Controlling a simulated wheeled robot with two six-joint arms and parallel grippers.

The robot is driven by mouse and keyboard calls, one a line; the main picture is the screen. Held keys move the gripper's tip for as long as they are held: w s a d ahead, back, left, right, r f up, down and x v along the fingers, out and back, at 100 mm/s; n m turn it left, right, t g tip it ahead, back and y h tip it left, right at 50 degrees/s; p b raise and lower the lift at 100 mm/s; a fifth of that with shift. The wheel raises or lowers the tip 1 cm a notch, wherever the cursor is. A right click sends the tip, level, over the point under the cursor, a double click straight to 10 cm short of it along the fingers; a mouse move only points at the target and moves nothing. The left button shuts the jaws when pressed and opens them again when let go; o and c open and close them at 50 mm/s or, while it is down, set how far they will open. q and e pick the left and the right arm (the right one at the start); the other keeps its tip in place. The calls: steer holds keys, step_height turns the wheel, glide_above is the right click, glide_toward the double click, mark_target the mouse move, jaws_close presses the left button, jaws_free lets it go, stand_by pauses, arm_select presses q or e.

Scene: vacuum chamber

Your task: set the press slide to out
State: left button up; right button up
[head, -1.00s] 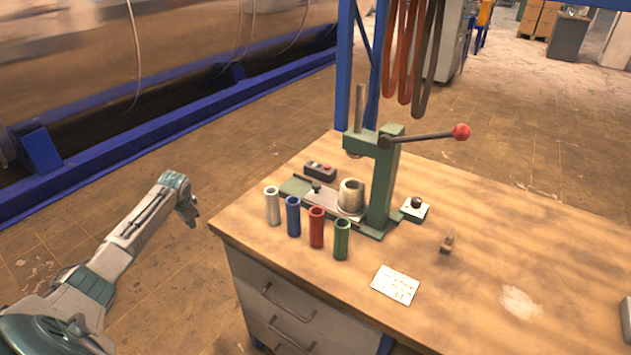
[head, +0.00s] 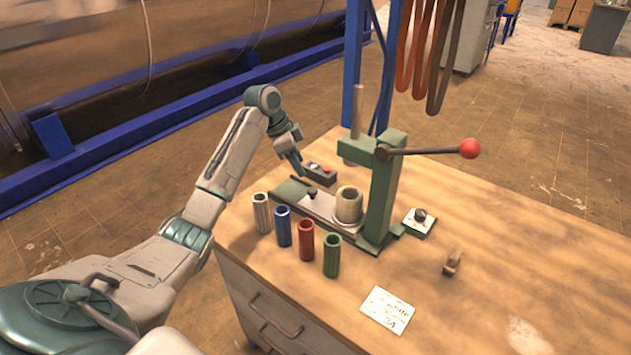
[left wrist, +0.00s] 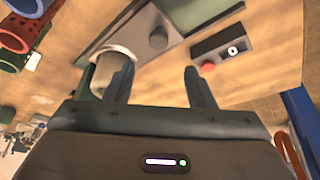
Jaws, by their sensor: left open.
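The green arbor press (head: 380,190) stands on the wooden bench, with a red-knobbed lever to the right. Its slide (head: 318,206) is a light plate on a green rail, with a small black knob (head: 312,191) and a cream cup (head: 348,205) at the press end. My left gripper (head: 298,168) is above the far left end of the rail, apart from the knob. In the left wrist view the open, empty fingers (left wrist: 155,85) show below the knob (left wrist: 158,38), with the cup behind the left finger. My right gripper is not in view.
A black switch box (head: 320,172) with a red button lies just beyond the rail. White, blue, red (head: 306,241) and green tubes stand in front of it. A card (head: 387,310), a small wooden piece (head: 453,261) and a black knob on a white plate (head: 419,222) lie to the right.

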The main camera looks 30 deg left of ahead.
mark_target(312, 189)
arm_select(q)
steer(key=x, duration=0.1)
steer(key=p+x, duration=0.1)
steer(key=x, duration=0.2)
steer(key=shift+s+f, duration=0.15)
steer(key=shift+s, duration=0.25)
steer(key=p+x, duration=0.1)
steer(key=x, duration=0.2)
steer(key=shift+w+d, duration=0.1)
steer(key=shift+w, duration=0.1)
steer(key=shift+x, duration=0.9)
steer(key=shift+f, duration=0.25)
steer(key=shift+w, duration=0.1)
steer(key=shift+c, duration=1.2)
jaws_close()
steer(key=shift+r, duration=0.1)
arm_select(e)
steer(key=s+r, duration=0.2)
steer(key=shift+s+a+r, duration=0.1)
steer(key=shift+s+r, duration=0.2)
